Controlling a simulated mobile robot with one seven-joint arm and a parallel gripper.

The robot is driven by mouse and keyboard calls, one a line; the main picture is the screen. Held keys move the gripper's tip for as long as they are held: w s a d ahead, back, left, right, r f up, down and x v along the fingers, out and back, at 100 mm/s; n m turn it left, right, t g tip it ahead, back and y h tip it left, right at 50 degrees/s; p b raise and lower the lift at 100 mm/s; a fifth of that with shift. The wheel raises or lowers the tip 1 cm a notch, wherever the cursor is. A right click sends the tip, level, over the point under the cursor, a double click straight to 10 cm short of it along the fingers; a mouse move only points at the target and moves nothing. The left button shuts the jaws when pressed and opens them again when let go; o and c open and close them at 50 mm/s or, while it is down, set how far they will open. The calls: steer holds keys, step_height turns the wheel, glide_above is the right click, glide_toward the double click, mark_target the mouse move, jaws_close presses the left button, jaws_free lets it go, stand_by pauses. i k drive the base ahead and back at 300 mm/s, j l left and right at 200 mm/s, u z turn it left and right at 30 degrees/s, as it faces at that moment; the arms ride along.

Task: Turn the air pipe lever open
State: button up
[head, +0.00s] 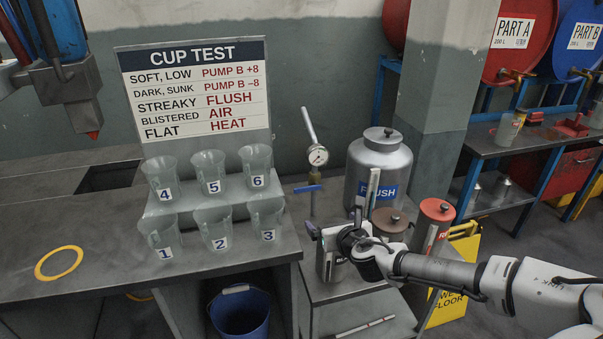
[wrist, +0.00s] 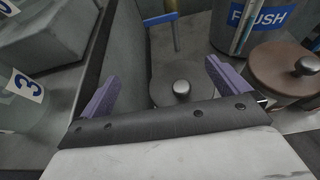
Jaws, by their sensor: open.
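The air pipe lever (head: 306,188) is a short blue handle, lying roughly level across a thin upright pipe below a round gauge (head: 318,155). In the wrist view the blue lever (wrist: 160,19) shows at the top, crossing the pipe near a brass-coloured part (wrist: 171,6). My gripper (head: 327,236) is in front of and below the lever in the head view, apart from it. In the wrist view its two purple fingers (wrist: 162,86) are spread wide with nothing held between them. A grey lid with a round knob (wrist: 181,89) shows beyond and between the fingers.
A silver FLUSH tank (head: 379,168) stands right of the pipe. A brown-lidded pot (head: 390,222) and a red canister (head: 432,225) stand near my arm. Numbered cups (head: 267,218) stand on a stepped rack at left. A blue bucket (head: 239,312) is below.

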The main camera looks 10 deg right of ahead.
mark_target(317, 187)
steer(key=i, duration=0.95)
steer(key=u, duration=0.05)
